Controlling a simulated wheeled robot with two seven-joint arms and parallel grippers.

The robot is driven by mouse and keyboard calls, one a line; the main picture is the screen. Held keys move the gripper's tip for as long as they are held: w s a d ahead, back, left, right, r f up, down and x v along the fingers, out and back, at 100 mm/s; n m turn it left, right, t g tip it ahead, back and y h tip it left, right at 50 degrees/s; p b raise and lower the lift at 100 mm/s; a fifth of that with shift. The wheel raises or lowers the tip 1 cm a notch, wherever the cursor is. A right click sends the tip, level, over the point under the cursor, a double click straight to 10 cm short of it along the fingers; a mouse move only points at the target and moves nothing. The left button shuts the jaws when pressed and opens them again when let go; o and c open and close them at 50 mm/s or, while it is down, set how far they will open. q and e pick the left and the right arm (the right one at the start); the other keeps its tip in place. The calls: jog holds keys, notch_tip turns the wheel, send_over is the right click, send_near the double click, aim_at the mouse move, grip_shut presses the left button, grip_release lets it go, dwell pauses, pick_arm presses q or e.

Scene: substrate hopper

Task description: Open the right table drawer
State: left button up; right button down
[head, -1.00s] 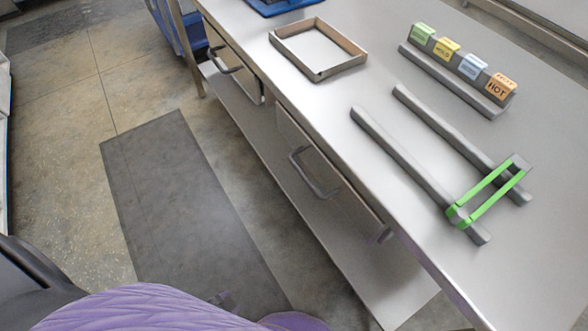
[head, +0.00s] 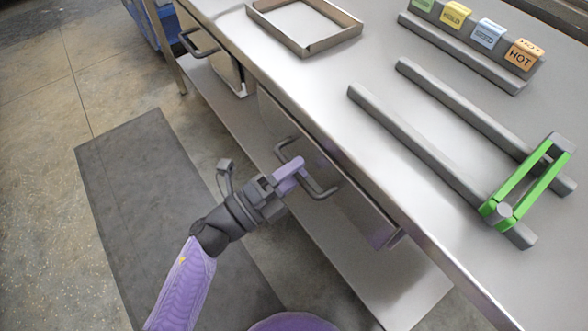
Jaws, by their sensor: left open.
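The right table drawer (head: 345,195) has a grey metal front under the tabletop and looks closed. Its dark bar handle (head: 322,190) sticks out from the front. My left gripper (head: 291,174) comes up from below on a purple arm. Its jaws are open and at the middle of the handle, with a purple finger overlapping the bar. I cannot tell whether the finger touches the bar, and part of the bar is hidden behind it. My right gripper is not in view.
The left drawer's handle (head: 197,43) juts out further back. On the steel table (head: 330,75) are an empty frame tray (head: 305,48), two grey rails (head: 430,150) with a green clamp-like piece (head: 530,185), and a rack of labelled blocks (head: 488,35). A lower shelf (head: 400,285) runs underneath.

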pick_arm(q)
jog(key=shift+w+d, duration=0.1)
jog(key=shift+d, duration=0.1)
grip_shut()
dwell(1.3)
